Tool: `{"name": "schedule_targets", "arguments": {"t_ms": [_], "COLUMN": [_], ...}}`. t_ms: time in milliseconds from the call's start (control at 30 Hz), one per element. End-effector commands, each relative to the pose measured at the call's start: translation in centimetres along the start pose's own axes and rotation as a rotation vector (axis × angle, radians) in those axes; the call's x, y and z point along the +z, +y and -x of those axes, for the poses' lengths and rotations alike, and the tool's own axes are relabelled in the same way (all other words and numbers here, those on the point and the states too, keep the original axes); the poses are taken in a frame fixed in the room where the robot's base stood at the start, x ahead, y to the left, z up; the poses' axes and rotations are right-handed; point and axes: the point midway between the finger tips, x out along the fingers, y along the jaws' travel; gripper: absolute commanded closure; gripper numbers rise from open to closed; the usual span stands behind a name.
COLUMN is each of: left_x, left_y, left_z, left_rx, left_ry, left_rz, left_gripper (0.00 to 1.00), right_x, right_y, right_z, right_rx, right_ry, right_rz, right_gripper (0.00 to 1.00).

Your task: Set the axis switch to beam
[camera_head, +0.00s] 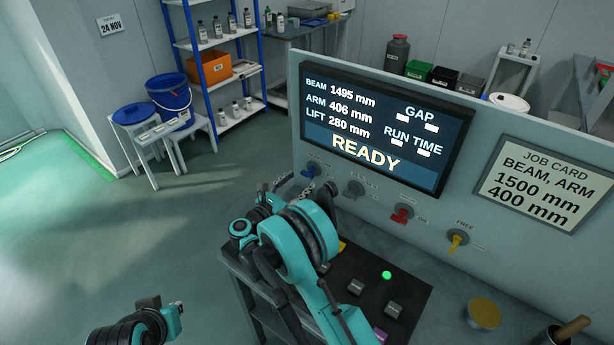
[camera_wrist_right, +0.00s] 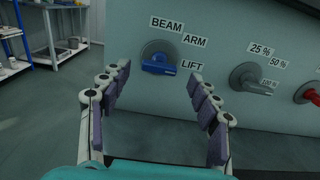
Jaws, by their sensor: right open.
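The axis switch (camera_wrist_right: 158,68) is a blue-handled rotary knob on the grey panel, with labels BEAM, ARM and LIFT around it. In the right wrist view its handle lies nearly level, its end toward LIFT. It also shows small in the head view (camera_head: 311,171). My right gripper (camera_wrist_right: 162,82) is open, its fingers spread to either side of the knob in that view, with no contact visible. In the head view my right gripper (camera_head: 283,186) is close to the panel. Part of my left arm shows at the lower left; its fingers are not clear.
The screen (camera_head: 383,125) reads BEAM 1495 mm, ARM 406 mm, LIFT 280 mm, READY. The job card (camera_head: 541,185) reads 1500 and 400 mm. A grey knob (camera_wrist_right: 250,78) and red knob (camera_wrist_right: 308,94) sit right of the switch. A button console (camera_head: 405,285) is below.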

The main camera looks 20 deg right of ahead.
Motion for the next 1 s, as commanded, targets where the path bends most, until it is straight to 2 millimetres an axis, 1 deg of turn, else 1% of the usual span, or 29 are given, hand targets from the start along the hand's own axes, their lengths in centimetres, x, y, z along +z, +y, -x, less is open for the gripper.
{"name": "schedule_targets", "arguments": {"t_ms": [33, 100, 200, 300, 400, 633, 667, 700, 767, 800, 833, 1000], "left_x": [0.3, 0.5, 0.7, 0.8, 0.8, 0.8, 0.8, 0.8, 0.8, 0.8, 0.8, 0.8], "left_y": [0.0, 0.0, 0.0, 0.0, 0.0, 0.0, 0.0, 0.0, 0.0, 0.0, 0.0, 0.0], "left_z": [-0.4, -0.6, -0.9, -1.1, -1.1, -1.1, -1.1, -1.1, -1.1, -1.1, -1.1, -1.1], "left_rx": [0.000, 0.000, 0.000, 0.000, 0.000, 0.000, 0.000, 0.000, 0.000, 0.000, 0.000, 0.000], "left_ry": [0.000, 0.000, 0.000, 0.000, 0.000, 0.000, 0.000, 0.000, 0.000, 0.000, 0.000, 0.000], "left_rz": [0.000, 0.000, 0.000, 0.000, 0.000, 0.000, 0.000, 0.000, 0.000, 0.000, 0.000, 0.000], "left_gripper": [1.00, 1.00, 1.00, 1.00, 1.00, 1.00, 1.00, 1.00, 1.00, 1.00, 1.00, 1.00], "right_x": [-0.2, -0.2, -0.1, 0.0, 0.0, 0.1, 0.1, 0.1, 0.1, 0.1, 0.1, 0.1], "right_y": [-0.1, -0.1, 0.0, 0.0, 0.0, 0.0, 0.0, 0.0, 0.0, 0.0, 0.0, 0.0], "right_z": [-1.0, -2.2, -3.5, -4.4, -4.9, -4.9, -4.9, -4.9, -4.9, -4.9, -4.9, -4.9], "right_rx": [-0.004, -0.002, -0.001, 0.000, 0.001, 0.002, 0.002, 0.002, 0.002, 0.002, 0.002, 0.001], "right_ry": [0.000, -0.001, -0.001, -0.001, -0.001, -0.002, -0.002, -0.002, -0.002, -0.002, -0.002, -0.002], "right_rz": [0.001, 0.001, 0.002, 0.002, 0.002, 0.003, 0.003, 0.003, 0.003, 0.003, 0.003, 0.005], "right_gripper": [0.38, 0.38, 0.38, 0.38, 0.38, 0.38, 0.43, 0.54, 0.70, 0.80, 0.88, 0.89]}}
